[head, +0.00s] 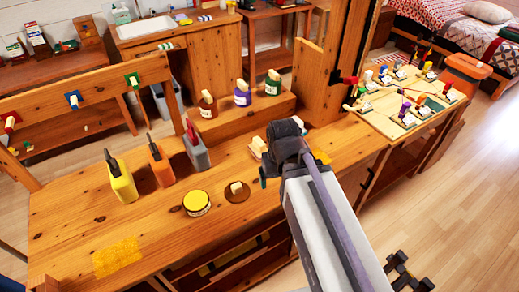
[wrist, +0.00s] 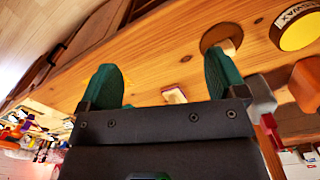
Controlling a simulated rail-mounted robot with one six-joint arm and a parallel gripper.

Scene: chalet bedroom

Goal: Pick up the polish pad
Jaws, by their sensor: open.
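My gripper (wrist: 163,72) is open and empty, its two green fingers wide apart in the wrist view. A round brown disc (head: 229,196) with a cream block on it lies on the workbench, left of my gripper in the head view; it may be the polish pad. It also shows at the top of the wrist view (wrist: 211,38). A second cream block (head: 257,143) with a reddish base sits close beside my gripper, partly hidden by it; a cream block also shows between the fingers in the wrist view (wrist: 174,95). I cannot tell for certain which is the pad.
A yellow-topped tin (head: 197,201) stands beside the disc. Yellow (head: 123,184), orange (head: 160,165) and grey (head: 196,152) containers stand to the left. Several small jars line a raised shelf (head: 272,106) behind. A yellow patch (head: 117,257) marks the bench front.

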